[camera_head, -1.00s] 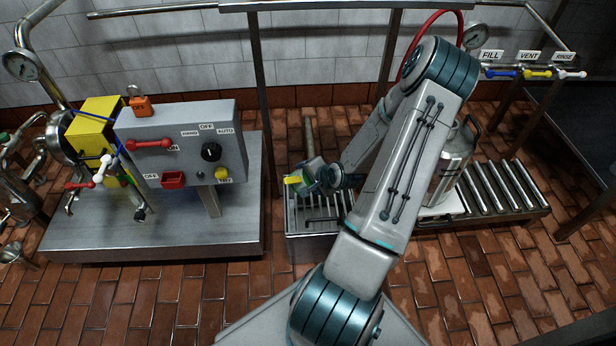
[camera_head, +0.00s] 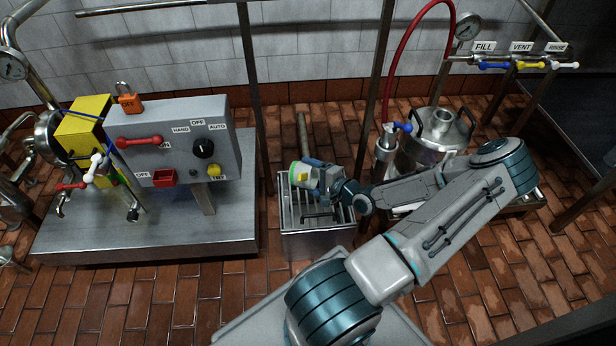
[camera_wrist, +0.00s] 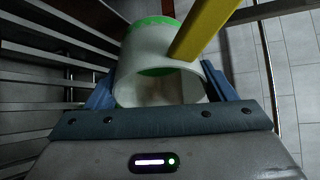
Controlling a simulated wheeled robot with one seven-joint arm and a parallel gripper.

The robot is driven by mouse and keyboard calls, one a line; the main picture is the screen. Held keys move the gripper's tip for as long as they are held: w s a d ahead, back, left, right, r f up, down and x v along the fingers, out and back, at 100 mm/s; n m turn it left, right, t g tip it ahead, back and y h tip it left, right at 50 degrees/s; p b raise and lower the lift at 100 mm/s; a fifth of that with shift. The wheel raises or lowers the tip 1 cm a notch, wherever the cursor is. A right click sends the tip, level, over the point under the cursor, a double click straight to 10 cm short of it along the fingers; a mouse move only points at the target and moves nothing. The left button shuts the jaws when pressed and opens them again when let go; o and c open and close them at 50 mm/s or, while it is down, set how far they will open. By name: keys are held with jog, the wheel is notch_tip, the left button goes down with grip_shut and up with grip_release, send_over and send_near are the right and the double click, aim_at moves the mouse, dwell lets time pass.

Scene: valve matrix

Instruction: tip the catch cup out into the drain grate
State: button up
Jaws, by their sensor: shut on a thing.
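The catch cup is white with a green band and a yellow handle. In the wrist view the cup (camera_wrist: 150,82) lies between my two blue fingers, its open mouth toward the camera and its yellow handle reaching up right. My gripper (camera_wrist: 160,92) is shut on it. In the head view the cup (camera_head: 299,174) is tilted on its side at the end of my gripper (camera_head: 318,176), above the drain grate (camera_head: 318,222). The grate is a steel basin with bars; its bars also show at the left of the wrist view (camera_wrist: 45,85).
A grey control box (camera_head: 185,145) with switches and red levers stands on a steel platform (camera_head: 150,235) to the left. A steel keg (camera_head: 437,150) with a red hose stands to the right. Labelled valves (camera_head: 525,65) are at the upper right.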

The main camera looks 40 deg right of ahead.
jog(key=shift+s+d+r+m+t+y+b, duration=0.15)
jog(key=shift+s+m+t+y+b, duration=0.1)
jog(key=shift+t+b, duration=0.5)
jog(key=shift+s+d+m+t+y+b, duration=0.15)
jog(key=shift+s+m+t+y+b, duration=0.1)
jog(key=shift+t+b, duration=0.5)
jog(key=shift+s+d+r+t+b, duration=0.1)
jog(key=shift+r+t+b, duration=0.05)
jog(key=shift+t+b, duration=0.2)
jog(key=shift+r, duration=0.1)
